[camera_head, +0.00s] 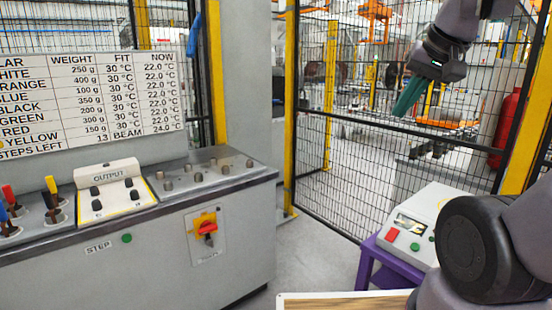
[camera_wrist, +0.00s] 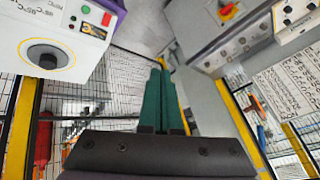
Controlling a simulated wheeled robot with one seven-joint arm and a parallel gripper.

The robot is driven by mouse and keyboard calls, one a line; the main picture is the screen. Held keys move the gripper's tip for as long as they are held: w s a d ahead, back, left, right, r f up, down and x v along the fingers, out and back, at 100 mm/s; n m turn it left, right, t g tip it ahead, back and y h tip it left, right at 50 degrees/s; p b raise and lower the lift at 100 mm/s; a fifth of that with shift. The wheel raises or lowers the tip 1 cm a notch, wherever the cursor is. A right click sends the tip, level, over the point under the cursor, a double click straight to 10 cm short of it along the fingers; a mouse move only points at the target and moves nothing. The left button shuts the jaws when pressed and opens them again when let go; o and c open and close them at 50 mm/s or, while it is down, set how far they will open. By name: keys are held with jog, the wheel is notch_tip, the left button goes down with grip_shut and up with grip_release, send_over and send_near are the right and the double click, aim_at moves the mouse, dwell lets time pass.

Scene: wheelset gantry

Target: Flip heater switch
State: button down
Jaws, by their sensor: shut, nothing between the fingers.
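No label that I can read says heater. A grey control bench (camera_head: 140,250) carries a red-handled rotary switch on a yellow plate (camera_head: 206,224); the switch also shows in the wrist view (camera_wrist: 229,11). A white OUTPUT box (camera_head: 112,188) with several small black switches sits on the bench top. Several levers with red, yellow and blue tips (camera_head: 28,208) stand to its left. My gripper (camera_head: 399,110) has green fingers, shut and empty, held in the air before the mesh fence, right of the bench and apart from it. Its fingers also show in the wrist view (camera_wrist: 162,64).
A white box (camera_head: 411,226) with red and green buttons stands on a purple stand (camera_head: 388,268). A mesh fence (camera_head: 355,160) with yellow posts closes off the back. A sign with weights and temperatures (camera_head: 90,95) stands above the bench. A red cylinder (camera_head: 505,125) is at right.

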jog(key=shift+s+a+r+m+t, duration=0.15)
jog(key=shift+s+a+r, duration=0.05)
jog(key=shift+s, duration=0.25)
jog(key=shift+s+a+r+m+t, duration=0.15)
jog(key=shift+s+r, duration=0.05)
jog(key=shift+s, duration=0.25)
